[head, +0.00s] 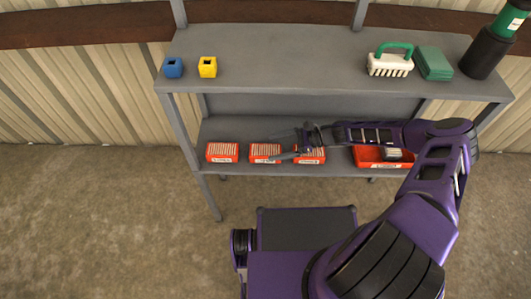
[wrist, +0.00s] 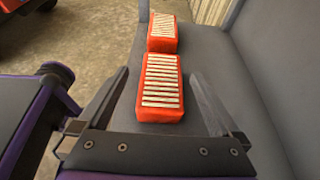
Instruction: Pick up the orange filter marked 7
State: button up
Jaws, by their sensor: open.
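Three orange filters with pale pleated tops sit in a row on the lower shelf in the head view: left filter (head: 222,152), middle filter (head: 265,151) and right filter (head: 312,157). Their front labels are too small to read, so I cannot tell which is marked 7. My gripper (head: 279,146) is open and empty, reaching left along the shelf over the right and middle filters and partly hiding them. In the wrist view my gripper (wrist: 160,80) has its fingers on either side of the nearer filter (wrist: 161,88), apart from it. A second filter (wrist: 164,32) lies beyond.
A red tray (head: 361,161) holding a pale-topped item stands on the lower shelf, right of the filters. The upper shelf (head: 290,65) lies above and behind my arm, with blue and yellow blocks, a brush, a green box and a dark cylinder. Shelf posts stand at the sides.

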aim_at(260, 150)
jog(key=x, duration=0.5)
jog(key=shift+w+f, duration=0.2)
jog(key=shift+f, duration=0.1)
jog(key=shift+c, duration=0.3)
jog(key=c, duration=1.2)
